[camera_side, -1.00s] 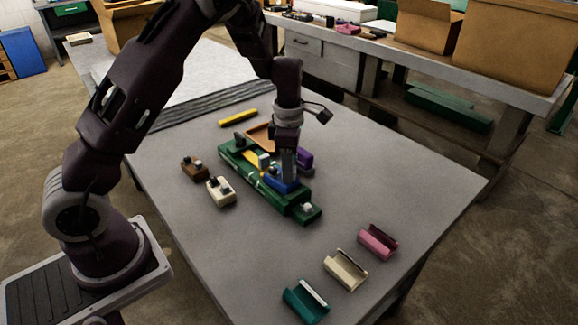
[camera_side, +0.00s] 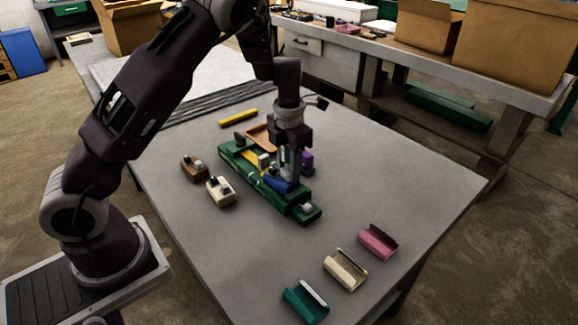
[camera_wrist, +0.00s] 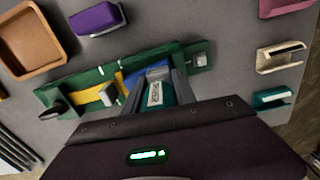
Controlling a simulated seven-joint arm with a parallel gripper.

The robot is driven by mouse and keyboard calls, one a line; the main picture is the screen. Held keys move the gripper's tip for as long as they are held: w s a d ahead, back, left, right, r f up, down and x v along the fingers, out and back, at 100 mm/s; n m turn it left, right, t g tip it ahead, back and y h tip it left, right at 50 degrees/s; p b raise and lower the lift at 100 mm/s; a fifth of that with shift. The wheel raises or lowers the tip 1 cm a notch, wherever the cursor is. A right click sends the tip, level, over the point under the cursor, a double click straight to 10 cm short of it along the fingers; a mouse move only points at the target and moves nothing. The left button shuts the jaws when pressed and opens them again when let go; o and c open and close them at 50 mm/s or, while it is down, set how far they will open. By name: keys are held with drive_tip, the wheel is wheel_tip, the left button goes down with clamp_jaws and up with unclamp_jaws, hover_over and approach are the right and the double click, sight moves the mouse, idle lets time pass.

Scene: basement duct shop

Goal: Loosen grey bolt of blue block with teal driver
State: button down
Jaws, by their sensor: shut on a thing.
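The blue block (camera_side: 284,186) sits in the long green fixture (camera_side: 305,215) on the table; it also shows in the wrist view (camera_wrist: 146,75). My gripper (camera_side: 287,170) points down over the blue block. It is shut on the teal driver (camera_wrist: 156,95), which shows between the fingers in the wrist view with a pale label on it. The driver's lower end is at the blue block, but I cannot tell whether it touches the bolt. The blue block's grey bolt is hidden by the driver and fingers.
A purple block (camera_side: 307,161) stands close behind my gripper, near an orange tray (camera_wrist: 28,42). Brown (camera_side: 193,169) and cream (camera_side: 220,192) blocks lie left of the fixture. Teal (camera_side: 305,302), cream (camera_side: 345,270) and pink (camera_side: 378,242) cradles stand empty at the front right.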

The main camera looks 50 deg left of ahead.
drive_tip(key=shift+s+n, duration=0.1)
drive_tip(key=shift+n, duration=1.9)
drive_tip(key=shift+m, duration=0.9)
drive_tip(key=shift+r, duration=2.55)
